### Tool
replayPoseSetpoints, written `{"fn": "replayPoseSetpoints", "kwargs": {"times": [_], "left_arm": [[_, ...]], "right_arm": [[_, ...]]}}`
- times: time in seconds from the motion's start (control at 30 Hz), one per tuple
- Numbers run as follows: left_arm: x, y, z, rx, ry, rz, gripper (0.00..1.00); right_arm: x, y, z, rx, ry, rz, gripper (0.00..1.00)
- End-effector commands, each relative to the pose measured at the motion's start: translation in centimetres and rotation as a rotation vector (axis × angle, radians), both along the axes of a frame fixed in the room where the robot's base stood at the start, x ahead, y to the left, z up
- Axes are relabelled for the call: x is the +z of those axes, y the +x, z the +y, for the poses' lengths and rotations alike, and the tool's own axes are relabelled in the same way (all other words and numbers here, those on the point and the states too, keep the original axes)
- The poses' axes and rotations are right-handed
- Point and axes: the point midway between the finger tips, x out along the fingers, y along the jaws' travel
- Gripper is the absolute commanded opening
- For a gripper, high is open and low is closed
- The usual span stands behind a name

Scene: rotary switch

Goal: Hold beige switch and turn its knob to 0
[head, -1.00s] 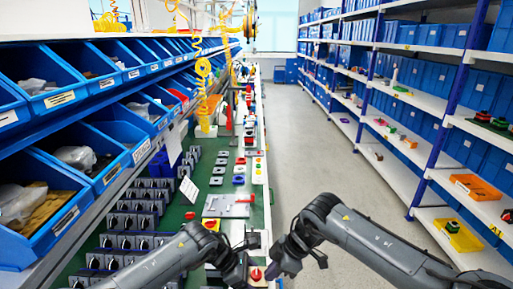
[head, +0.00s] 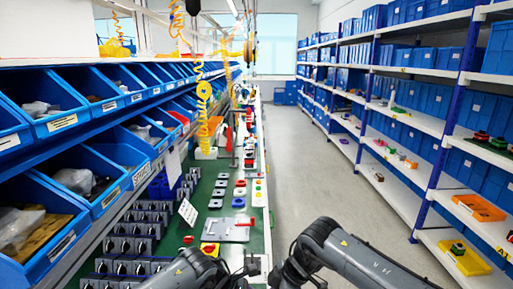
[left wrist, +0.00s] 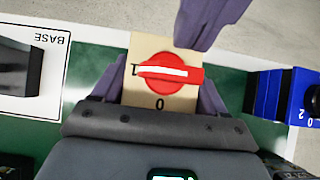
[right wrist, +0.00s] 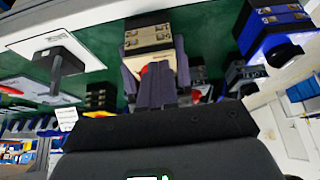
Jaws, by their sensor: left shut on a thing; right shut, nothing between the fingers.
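The beige switch (left wrist: 150,48) is in the left wrist view, with a red knob (left wrist: 168,72) that has a white line lying horizontally. A printed 0 shows below the knob, and a mark is partly visible at its left. My left gripper (left wrist: 163,98) is shut on the switch, one finger on each side. The shut, empty right gripper shows just above the knob at the top of that view. In the right wrist view, its fingers (right wrist: 162,72) partly cover the switch and knob. In the head view, my left (head: 248,266) and right (head: 280,274) grippers are close together at the bottom, and the switch cannot be made out.
A blue switch (left wrist: 265,95) stands right of the beige one in the left wrist view; a white BASE plate (left wrist: 52,75) is at left. Several switches stand on the green bench (head: 225,262). Blue bins line the left; shelves stand right across an open aisle.

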Motion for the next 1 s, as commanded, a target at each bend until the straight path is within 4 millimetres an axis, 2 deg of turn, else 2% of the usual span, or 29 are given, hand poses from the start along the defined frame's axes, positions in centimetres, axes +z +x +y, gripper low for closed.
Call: {"fn": "replayPoseSetpoints", "kwargs": {"times": [1.0], "left_arm": [[0.0, 0.0, 0.0, 0.000, 0.000, 0.000, 0.41]], "right_arm": [[0.0, 2.1, 0.0, 0.000, -0.001, 0.000, 0.00]]}}
